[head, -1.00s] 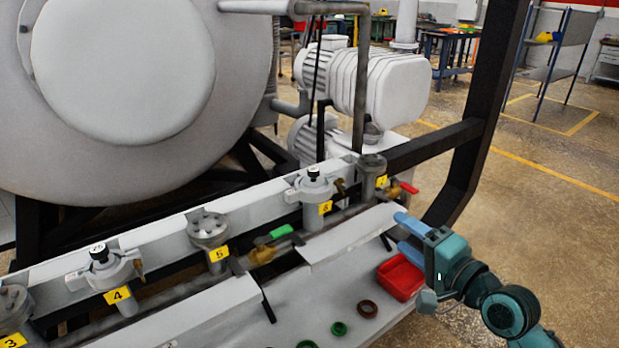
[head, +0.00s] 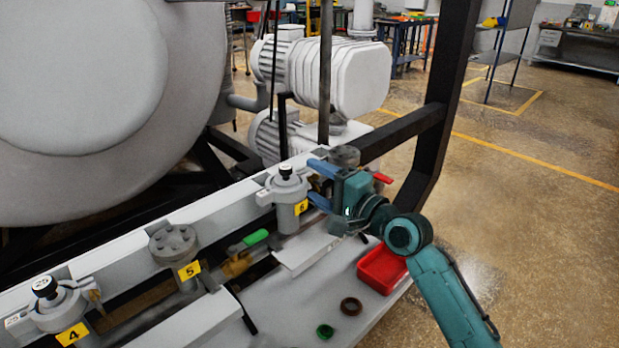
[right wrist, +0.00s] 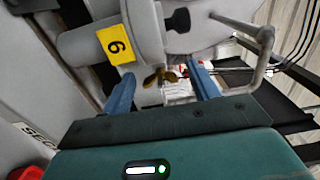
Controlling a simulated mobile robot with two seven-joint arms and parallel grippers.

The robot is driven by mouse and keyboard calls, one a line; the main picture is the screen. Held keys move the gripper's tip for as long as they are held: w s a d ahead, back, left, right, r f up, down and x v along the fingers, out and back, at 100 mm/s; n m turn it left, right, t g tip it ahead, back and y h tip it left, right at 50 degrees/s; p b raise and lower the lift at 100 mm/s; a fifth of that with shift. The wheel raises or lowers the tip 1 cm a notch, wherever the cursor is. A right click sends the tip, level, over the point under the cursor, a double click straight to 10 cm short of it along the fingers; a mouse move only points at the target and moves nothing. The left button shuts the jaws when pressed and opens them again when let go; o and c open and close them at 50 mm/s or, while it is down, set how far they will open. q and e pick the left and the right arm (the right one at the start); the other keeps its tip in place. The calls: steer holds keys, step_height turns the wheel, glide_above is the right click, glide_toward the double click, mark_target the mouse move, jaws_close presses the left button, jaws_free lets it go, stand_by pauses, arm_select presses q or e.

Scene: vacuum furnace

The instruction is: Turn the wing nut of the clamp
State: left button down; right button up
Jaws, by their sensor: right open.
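The grey clamp (head: 286,182) with a black-knobbed top stands on the pipe at yellow label 6 (head: 301,207). In the right wrist view the clamp body (right wrist: 147,30) is at the top, with its label (right wrist: 115,44) turned sideways. A small brass wing nut (right wrist: 160,76) shows between my fingers there. My right gripper (head: 318,184) is open, its two blue fingers pointing left at the clamp's right side. In the right wrist view the fingers (right wrist: 160,78) lie on either side of the wing nut with gaps; contact cannot be told. My left gripper is out of view.
Fittings labelled 5 (head: 174,246) and 4 (head: 58,305) stand further left. A green-handled valve (head: 254,239) is between 5 and 6. A red tray (head: 381,267), a brown ring (head: 351,306) and a green ring (head: 325,331) lie on the bench. A black frame post (head: 446,100) rises behind.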

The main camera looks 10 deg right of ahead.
steer(key=shift+x, duration=1.3)
steer(key=shift+c, duration=0.3)
